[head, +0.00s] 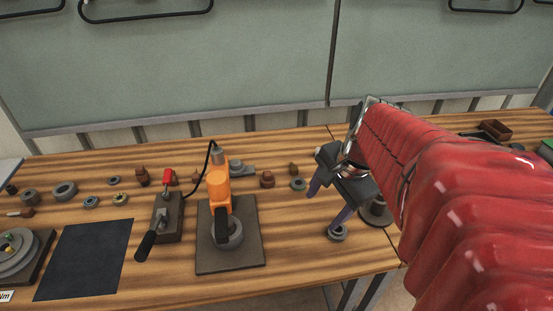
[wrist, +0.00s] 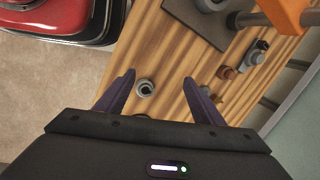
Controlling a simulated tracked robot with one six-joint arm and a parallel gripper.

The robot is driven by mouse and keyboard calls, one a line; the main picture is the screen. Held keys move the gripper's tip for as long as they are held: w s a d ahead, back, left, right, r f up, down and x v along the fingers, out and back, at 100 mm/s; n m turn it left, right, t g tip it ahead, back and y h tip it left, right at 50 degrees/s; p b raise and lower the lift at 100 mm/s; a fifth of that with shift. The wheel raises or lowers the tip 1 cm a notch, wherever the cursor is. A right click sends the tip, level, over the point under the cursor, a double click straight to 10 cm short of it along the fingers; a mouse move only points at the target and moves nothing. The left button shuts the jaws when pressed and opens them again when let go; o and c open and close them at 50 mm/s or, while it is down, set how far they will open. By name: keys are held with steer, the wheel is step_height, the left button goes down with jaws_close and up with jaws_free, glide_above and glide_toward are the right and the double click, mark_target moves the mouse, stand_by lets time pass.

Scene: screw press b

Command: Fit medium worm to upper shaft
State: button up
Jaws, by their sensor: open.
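My gripper (head: 328,204) is open above the right part of the bench, its two purple fingers apart and nothing between them. It also shows in the wrist view (wrist: 160,79). A small grey ring-shaped part with a dark hole (head: 337,233) stands on the wood close by the nearer finger; it also shows in the wrist view (wrist: 145,87), beside the left finger. I cannot tell whether it is the medium worm. Several small brown and grey parts, such as a brown one (head: 267,180), stand further back. I cannot make out the upper shaft.
An orange-bodied device (head: 218,188) stands on a dark base plate (head: 230,262) at mid-bench. A red-handled lever tool (head: 167,215) is left of it. A black mat (head: 85,260) and a stepped grey disc (head: 15,256) lie further left. My red sleeved arm covers the right side.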

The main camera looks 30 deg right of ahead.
steer(key=s+d+f+m+y, duration=0.1)
steer(key=s+d+f+m, duration=0.2)
steer(key=d+m, duration=0.8)
steer(key=shift+s+d+m+t+y, duration=0.15)
steer(key=shift+d+m+t+y, duration=0.2)
steer(key=shift+d, duration=0.2)
steer(key=shift+f, duration=0.15)
glide_above(342, 227)
steer(key=s, duration=0.3)
steer(key=shift+w+d+f, duration=0.1)
steer(key=shift+d+f, duration=0.05)
steer(key=shift+f, duration=1.8)
steer(key=shift+w+d+f, duration=0.1)
steer(key=shift+d+f, duration=0.05)
steer(key=shift+f, duration=1.8)
steer(key=shift+x, duration=2.65)
steer(key=shift+w+r, duration=0.1)
steer(key=shift+w, duration=0.05)
